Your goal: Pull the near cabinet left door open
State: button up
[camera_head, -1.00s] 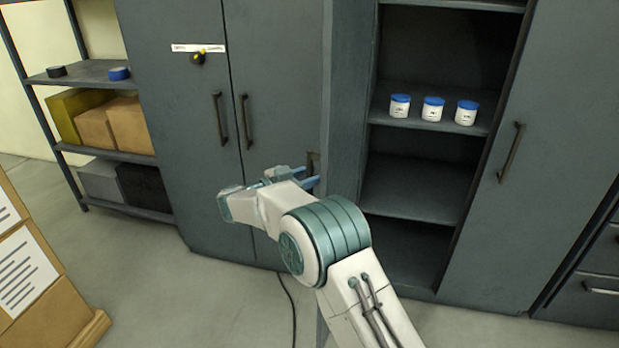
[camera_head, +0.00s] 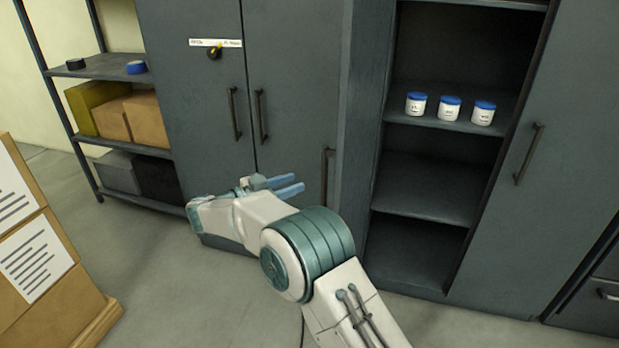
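The cabinet on the right stands with its left door (camera_head: 366,110) swung out, seen nearly edge-on beside the open shelves. A dark bar handle (camera_head: 327,177) shows at that door's left side. My gripper (camera_head: 290,187) is left of this handle, its blue fingers pointing right toward it. The fingers look slightly apart with nothing between them, and a gap separates them from the handle. The right door (camera_head: 560,150) of this cabinet looks closed and has its own bar handle (camera_head: 529,153).
Behind my gripper, a grey two-door cabinet (camera_head: 195,110) is closed. Three blue-lidded jars (camera_head: 450,108) stand on the open cabinet's shelf. A rack (camera_head: 110,66) with boxes is at left, cartons (camera_head: 50,270) at front left. Floor between is clear.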

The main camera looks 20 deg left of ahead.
jog(key=shift+v, duration=2.35)
jog(key=shift+d, duration=0.15)
